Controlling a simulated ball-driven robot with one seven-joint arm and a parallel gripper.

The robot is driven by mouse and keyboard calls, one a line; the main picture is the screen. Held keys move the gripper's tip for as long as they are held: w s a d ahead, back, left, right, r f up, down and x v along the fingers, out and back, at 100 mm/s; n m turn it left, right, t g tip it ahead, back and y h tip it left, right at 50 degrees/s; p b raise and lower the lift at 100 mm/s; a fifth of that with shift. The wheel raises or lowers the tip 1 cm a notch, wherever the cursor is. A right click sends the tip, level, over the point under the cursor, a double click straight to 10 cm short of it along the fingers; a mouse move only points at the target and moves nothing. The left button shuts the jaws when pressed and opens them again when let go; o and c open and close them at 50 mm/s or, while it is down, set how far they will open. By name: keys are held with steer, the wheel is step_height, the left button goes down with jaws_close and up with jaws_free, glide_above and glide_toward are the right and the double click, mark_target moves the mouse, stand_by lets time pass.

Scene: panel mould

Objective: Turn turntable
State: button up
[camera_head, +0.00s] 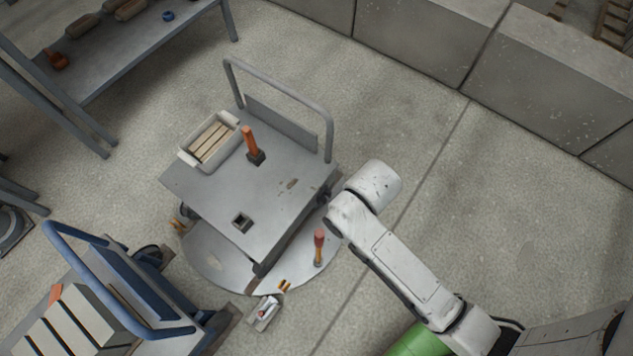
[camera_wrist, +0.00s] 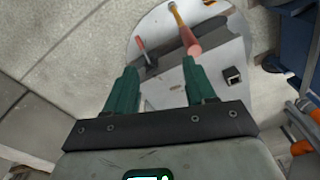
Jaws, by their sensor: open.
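The turntable (camera_head: 215,262) is a round grey metal disc on the floor, mostly covered by a grey cart in the head view. A peg (camera_head: 319,243) with a red top and tan shaft stands upright near the disc's right edge. In the wrist view the disc (camera_wrist: 150,22) shows at the top, and the red-topped peg (camera_wrist: 190,44) lies just beyond my right fingertip. I cannot tell whether they touch. My gripper (camera_wrist: 160,66) has two green fingers spread apart with nothing clearly held between them. The head view does not show the fingers.
The cart (camera_head: 205,190) carries a bin (camera_head: 188,155), an orange handle (camera_head: 250,143) in a dark socket and an empty square socket (camera_head: 242,221). A blue cart (camera_head: 75,238) stands lower left, a bench (camera_head: 100,65) upper left. Concrete blocks (camera_head: 420,40) line the back; floor is clear before them.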

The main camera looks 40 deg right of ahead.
steer(key=b, duration=0.1)
glide_above(320, 237)
steer(key=shift+m+g, duration=0.3)
steer(key=shift+m, duration=0.1)
steer(key=f, duration=0.5)
steer(key=w+f, duration=0.1)
steer(key=f, duration=0.2)
steer(key=shift+d+f, duration=0.25)
steer(key=shift+f, duration=0.05)
step_height(320, 237, down, 10)
steer(key=b, duration=0.3)
steer(key=shift+f, duration=0.2)
jaws_close()
